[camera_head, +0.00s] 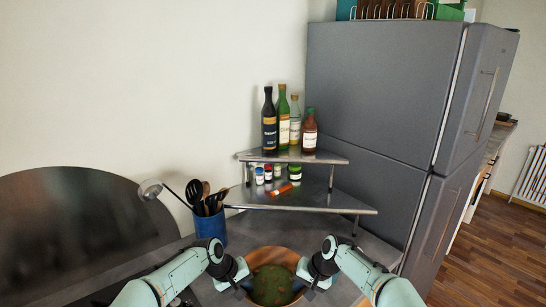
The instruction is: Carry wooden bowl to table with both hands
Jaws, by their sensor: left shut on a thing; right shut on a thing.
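The wooden bowl (272,255) is at the bottom centre of the head view, with a brown rim and a green filling with reddish specks. My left gripper (241,279) is shut on its left side. My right gripper (303,276) is shut on its right side. The bowl is over the grey counter (208,293); I cannot tell whether it touches it. Its lower front is cut off by the frame edge. No separate table can be made out.
A blue utensil holder (211,229) with a ladle stands behind my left arm. A metal corner shelf (300,198) with bottles (283,120) and small jars stands behind the bowl. A grey fridge (385,90) stands right. Open wooden floor (490,250) lies far right.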

